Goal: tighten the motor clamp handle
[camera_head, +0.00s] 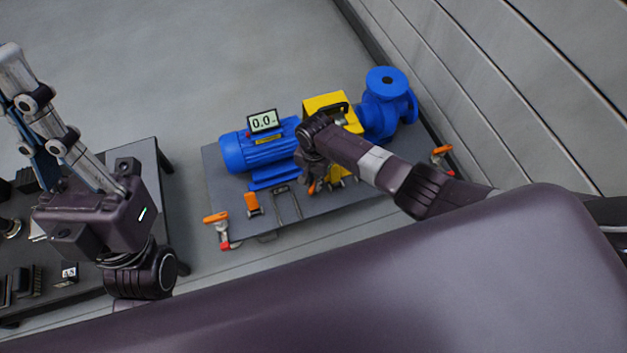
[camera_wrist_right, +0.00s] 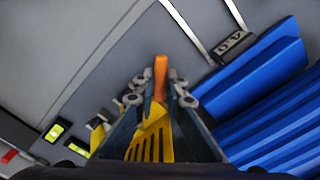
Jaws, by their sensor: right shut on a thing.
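The blue motor (camera_head: 262,150) lies on a grey base plate (camera_head: 225,187), with a small display (camera_head: 264,121) reading 0.0 on top. My right gripper (camera_head: 311,184) is down in front of the yellow guard, beside the motor's right end. It is shut on an orange handle (camera_wrist_right: 160,72), which stands between the fingertips (camera_wrist_right: 158,92) in the right wrist view. The fingers hide much of the handle in the head view. Another orange handle (camera_head: 253,202) stands at the motor's front left. My left gripper (camera_head: 70,140) is at far left, apart from the motor; its fingertip gap is unclear.
A yellow guard (camera_head: 326,102) and a blue pump (camera_head: 387,95) stand right of the motor. Orange-and-red clamps sit at the plate's front left (camera_head: 217,220) and right end (camera_head: 441,153). A dark table (camera_head: 146,158) with small parts is at left. The floor behind is clear.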

